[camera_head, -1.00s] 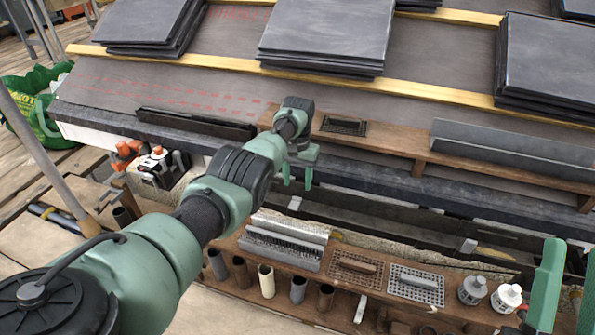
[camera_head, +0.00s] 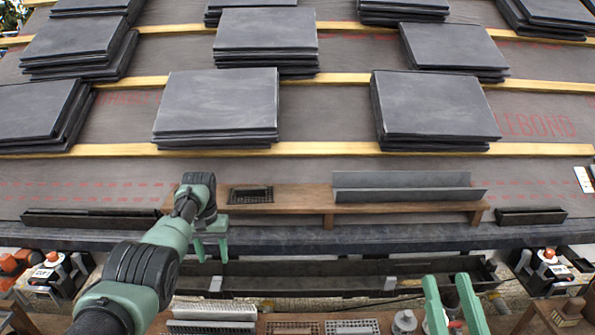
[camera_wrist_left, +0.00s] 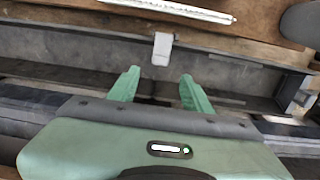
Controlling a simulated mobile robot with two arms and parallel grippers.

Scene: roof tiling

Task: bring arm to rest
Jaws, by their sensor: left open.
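My left arm reaches in from the lower left in the head view. My left gripper (camera_head: 211,248) is open and empty, pointing down in front of the dark eave edge, above the gutter (camera_head: 330,271). In the left wrist view its two green fingers (camera_wrist_left: 157,90) stand apart with nothing between them, and the gutter (camera_wrist_left: 225,75) with a light grey bracket (camera_wrist_left: 162,48) lies beyond. My right gripper (camera_head: 455,305) shows at the lower right of the head view, its two green fingers apart with nothing seen between them.
A wooden shelf (camera_head: 300,199) along the eave carries a dark grate (camera_head: 250,194) and a grey metal channel (camera_head: 405,187). Stacks of slates (camera_head: 218,103) rest on the battens (camera_head: 330,148) above. A lower board holds vents and mesh pieces (camera_head: 352,327). Orange-and-black tools (camera_head: 548,262) stand at both sides.

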